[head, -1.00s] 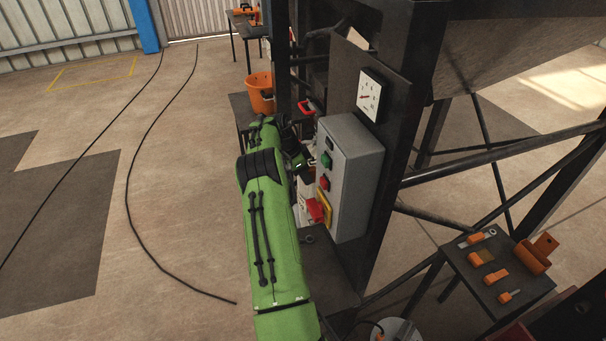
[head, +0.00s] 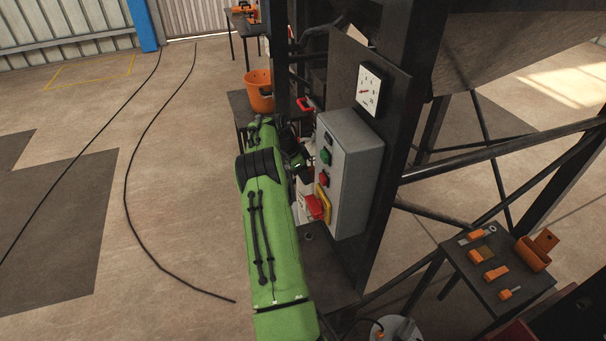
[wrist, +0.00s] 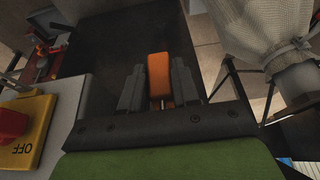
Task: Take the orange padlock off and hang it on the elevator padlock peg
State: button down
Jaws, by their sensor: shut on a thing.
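In the wrist view my gripper (wrist: 158,88) is shut on the orange padlock (wrist: 158,72), whose orange body shows between the two grey fingers. A dark flat surface lies behind the padlock. In the head view my green arm hides the gripper and the padlock. The red rotary switch (wrist: 12,125) on its yellow OFF plate (wrist: 36,128) is at the left of the wrist view, apart from the gripper. It also shows on the box front in the head view (head: 319,207). I cannot make out the elevator padlock peg in either view.
The grey control box (head: 357,175) with green and red buttons stands close right of my arm, below a gauge (head: 369,91). An orange bucket (head: 259,92) is behind. A small table (head: 500,285) at right holds several orange items. Floor at left is mostly clear.

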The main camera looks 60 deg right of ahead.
jog(key=c, duration=0.8)
grip_release()
jog(key=shift+o, duration=0.2)
jog(key=p+v, duration=0.2)
jog(key=v, duration=1.4)
jog(key=shift+p, duration=0.4)
jog(key=shift+f, duration=0.1)
